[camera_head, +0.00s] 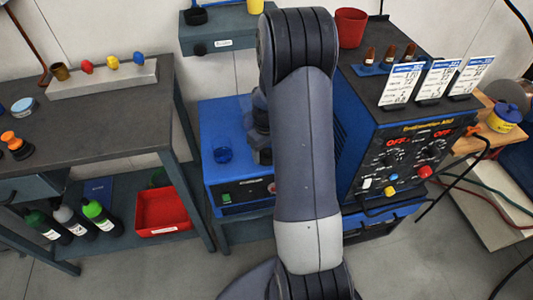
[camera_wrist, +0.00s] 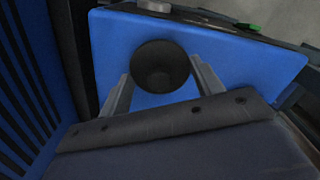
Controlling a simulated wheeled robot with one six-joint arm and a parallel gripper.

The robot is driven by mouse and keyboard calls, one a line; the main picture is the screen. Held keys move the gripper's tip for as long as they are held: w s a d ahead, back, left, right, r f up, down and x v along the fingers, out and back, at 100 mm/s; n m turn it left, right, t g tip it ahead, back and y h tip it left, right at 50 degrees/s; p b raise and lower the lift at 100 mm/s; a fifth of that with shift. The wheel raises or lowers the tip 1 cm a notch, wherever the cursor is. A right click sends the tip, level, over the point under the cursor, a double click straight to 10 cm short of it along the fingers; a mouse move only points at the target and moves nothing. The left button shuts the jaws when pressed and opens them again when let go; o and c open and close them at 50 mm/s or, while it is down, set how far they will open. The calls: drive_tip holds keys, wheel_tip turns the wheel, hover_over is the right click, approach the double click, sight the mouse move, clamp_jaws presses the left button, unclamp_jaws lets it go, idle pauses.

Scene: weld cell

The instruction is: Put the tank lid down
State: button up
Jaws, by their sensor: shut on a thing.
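The tank lid, a round black piece with a hollow-looking face, sits between my fingers in the wrist view (camera_wrist: 160,66). My gripper (camera_wrist: 162,84) is shut on it, one grey finger on each side. Behind the lid is the blue top of the cooler box (camera_wrist: 235,60). In the head view my arm hides most of the gripper and lid, above the right part of the blue box (camera_head: 215,182). I cannot tell whether the lid touches the box.
The blue welding machine (camera_head: 360,150) with cards and small parts on top stands close on the right. A dark workbench (camera_head: 90,120) is at the left, with a red bin (camera_head: 163,211) on its lower shelf. A small shelf (camera_head: 225,32) hangs behind.

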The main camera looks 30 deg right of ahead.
sight(266, 151)
drive_tip(key=shift+f, duration=0.55)
drive_tip(key=shift+f, duration=0.2)
drive_tip(key=o, duration=0.9)
drive_tip(key=shift+r, duration=0.1)
drive_tip(key=shift+o, duration=0.2)
wheel_tip(266, 151, up, 12)
drive_tip(key=p, duration=0.1)
drive_tip(key=shift+r, duration=0.15)
